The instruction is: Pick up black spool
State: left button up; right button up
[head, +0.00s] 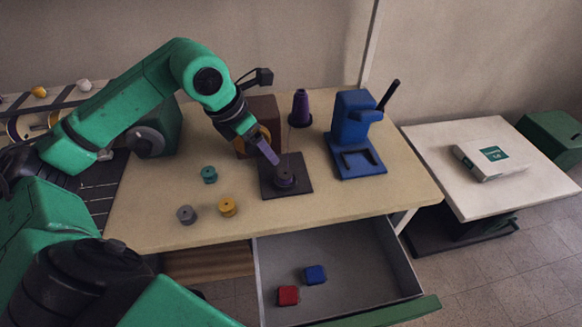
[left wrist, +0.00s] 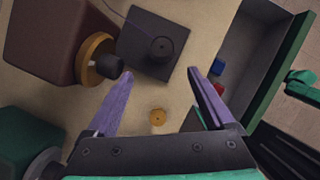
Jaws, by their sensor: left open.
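The black spool (head: 284,180) sits on a dark square mat (head: 300,187) on the table. The spool also shows in the left wrist view (left wrist: 163,47), on the mat just beyond my fingertips. My left gripper (head: 272,158) reaches down from the upper left, with its purple fingers over the mat close to the spool. In the left wrist view my left gripper (left wrist: 160,73) has its fingers wide apart with nothing between the tips. The exact height gap to the spool cannot be told. My right gripper is out of view.
A brown box (head: 265,109) with a yellow wheel stands close behind my left gripper. A blue press (head: 355,135) and a purple cone (head: 300,108) stand nearby. Teal (head: 209,175), grey (head: 186,214) and yellow (head: 227,207) spools lie left. An open drawer (head: 350,262) holds red and blue blocks.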

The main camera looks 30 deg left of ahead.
pick_arm(q)
jog(key=p, duration=0.2)
send_near(285, 174)
jog(key=p+x, duration=0.2)
jog(key=x, duration=0.6)
jog(key=shift+w+f, duration=0.1)
jog(key=shift+f, duration=0.2)
grip_shut()
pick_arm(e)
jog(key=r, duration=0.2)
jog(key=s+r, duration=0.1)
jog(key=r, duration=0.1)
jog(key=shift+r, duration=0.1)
